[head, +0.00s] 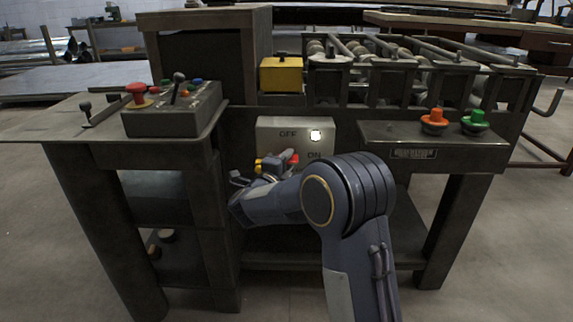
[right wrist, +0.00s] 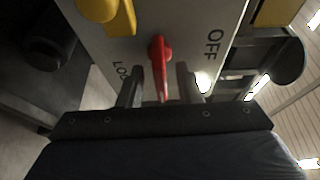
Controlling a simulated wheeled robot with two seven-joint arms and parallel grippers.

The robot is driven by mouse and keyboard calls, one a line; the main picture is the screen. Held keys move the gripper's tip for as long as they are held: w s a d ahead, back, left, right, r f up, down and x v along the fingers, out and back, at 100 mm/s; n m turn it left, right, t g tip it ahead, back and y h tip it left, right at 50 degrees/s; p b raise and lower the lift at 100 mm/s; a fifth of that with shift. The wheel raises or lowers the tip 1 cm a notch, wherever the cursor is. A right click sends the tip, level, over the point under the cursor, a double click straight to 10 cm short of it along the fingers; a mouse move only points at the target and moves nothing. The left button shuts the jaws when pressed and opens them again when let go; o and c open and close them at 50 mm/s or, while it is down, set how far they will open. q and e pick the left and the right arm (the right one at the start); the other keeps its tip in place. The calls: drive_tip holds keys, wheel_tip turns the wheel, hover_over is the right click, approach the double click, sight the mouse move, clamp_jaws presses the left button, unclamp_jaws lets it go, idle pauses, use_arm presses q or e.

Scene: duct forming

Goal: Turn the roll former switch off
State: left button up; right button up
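The roll former switch panel (head: 296,132) is a pale plate on the front of the machine. It is marked OFF at upper left and ON at lower right, with a bright white light spot (head: 315,135). The red switch handle (head: 293,158) shows just above my right gripper (head: 266,172). In the right wrist view the red handle (right wrist: 160,62) points toward the gripper, between the two dark fingers of my right gripper (right wrist: 160,84). Gaps show on both sides of it, so the fingers look open around it. OFF lies to its right in that view. My left gripper is out of view.
A yellow part (right wrist: 110,12) juts from the panel beside the handle. A control box (head: 174,108) with a red button and lever stands at left. Orange (head: 434,122) and green (head: 474,122) buttons sit on the right ledge. A yellow box (head: 282,74) is above the panel.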

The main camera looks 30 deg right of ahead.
drive_tip(key=shift+w+d, duration=0.1)
drive_tip(key=shift+d, duration=0.05)
clamp_jaws()
